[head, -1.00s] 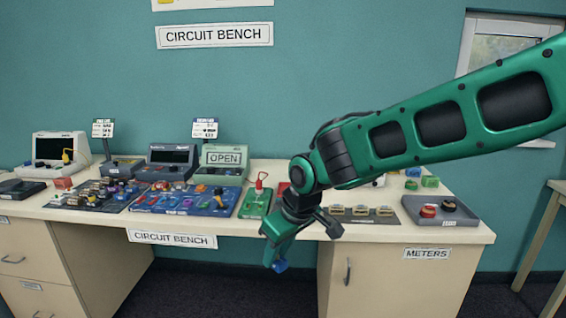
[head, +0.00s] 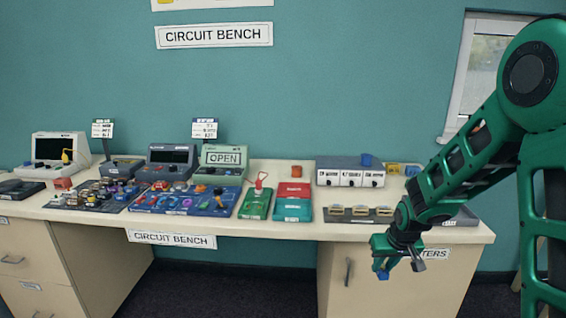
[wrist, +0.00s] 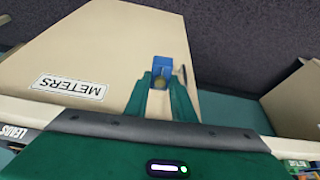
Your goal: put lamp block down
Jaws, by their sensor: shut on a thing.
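My gripper (head: 384,268) is shut on a small blue block, the lamp block (head: 382,275), at its fingertips. It hangs in front of the bench's right cabinet, below the tabletop's front edge, and appears clear of any surface.
The bench top (head: 345,228) holds a blue board (head: 185,201), a green board (head: 255,204), red and teal boxes (head: 292,203), a meter unit (head: 350,172) and a dark strip with several pieces (head: 345,214). My arm covers most of the tray at the right end.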

